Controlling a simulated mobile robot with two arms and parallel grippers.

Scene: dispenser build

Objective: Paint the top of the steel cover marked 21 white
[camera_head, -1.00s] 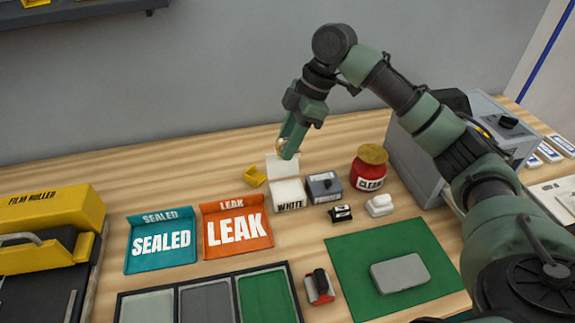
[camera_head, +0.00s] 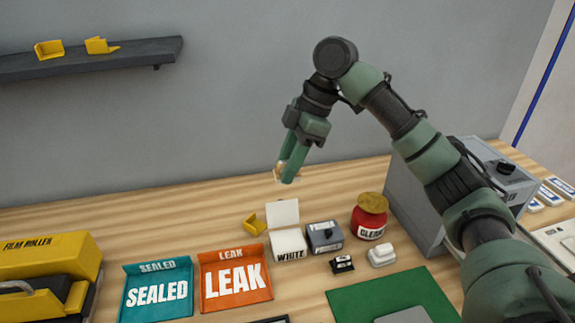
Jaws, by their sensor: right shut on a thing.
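My right gripper (camera_head: 289,172) is shut on a small pale tan thing (camera_head: 279,171), mostly hidden by the fingers. It hangs in the air above and behind the box marked WHITE (camera_head: 290,247), whose pale lid (camera_head: 283,213) stands up open. A grey rounded plate (camera_head: 405,316), perhaps the steel cover, lies on the green mat (camera_head: 360,300) at the bottom edge. It is cut off by the frame and I cannot read a 21 on it. My left gripper is not in view.
A grey-blue box (camera_head: 324,237), a red jar (camera_head: 369,217), a small black block (camera_head: 342,264) and a white block (camera_head: 381,255) stand near the WHITE box. SEALED (camera_head: 157,290) and LEAK (camera_head: 235,279) trays lie left. A grey machine (camera_head: 412,200) stands right.

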